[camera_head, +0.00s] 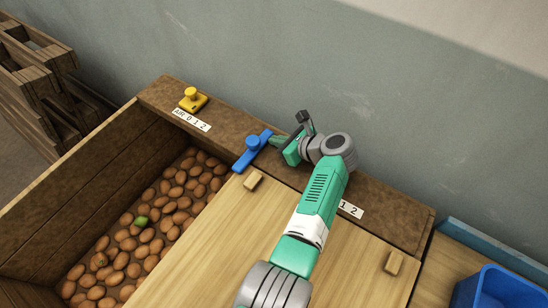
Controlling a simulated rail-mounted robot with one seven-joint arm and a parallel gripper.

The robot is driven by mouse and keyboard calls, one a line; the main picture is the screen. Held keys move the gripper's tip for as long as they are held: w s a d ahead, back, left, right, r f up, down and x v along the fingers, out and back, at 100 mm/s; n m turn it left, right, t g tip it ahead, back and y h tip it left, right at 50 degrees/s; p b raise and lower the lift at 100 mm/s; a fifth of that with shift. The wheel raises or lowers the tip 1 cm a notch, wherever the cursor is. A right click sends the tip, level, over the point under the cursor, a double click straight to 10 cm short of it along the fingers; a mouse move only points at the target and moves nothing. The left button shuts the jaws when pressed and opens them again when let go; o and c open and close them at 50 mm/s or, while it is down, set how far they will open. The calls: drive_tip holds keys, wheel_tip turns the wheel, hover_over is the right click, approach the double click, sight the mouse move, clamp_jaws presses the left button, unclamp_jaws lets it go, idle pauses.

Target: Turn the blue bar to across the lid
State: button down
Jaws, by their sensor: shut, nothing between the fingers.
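The blue bar (253,150) with its round knob sits on the brown ledge (387,204) behind the pale wooden lid (232,237). It points diagonally, its lower left end near the lid's back edge and a small wooden block (253,180). My gripper (279,146) is just right of the blue bar, low over the ledge, with its fingers shut and empty. I cannot tell whether the fingertips touch the bar. My arm covers part of the lid and the ledge.
A yellow knob (192,97) stands on the ledge at the left, above a label reading "AIR 0 1 2" (191,119). An open bin of brown nut-like items (150,232) lies left of the lid. A blue crate (500,288) is at lower right. A grey wall rises behind.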

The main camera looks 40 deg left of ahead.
drive_tip(key=shift+r, duration=0.1)
drive_tip(key=p+v, duration=0.3)
drive_tip(key=v, duration=0.4)
drive_tip(key=shift+d+r, duration=0.15)
drive_tip(key=shift+d, duration=0.2)
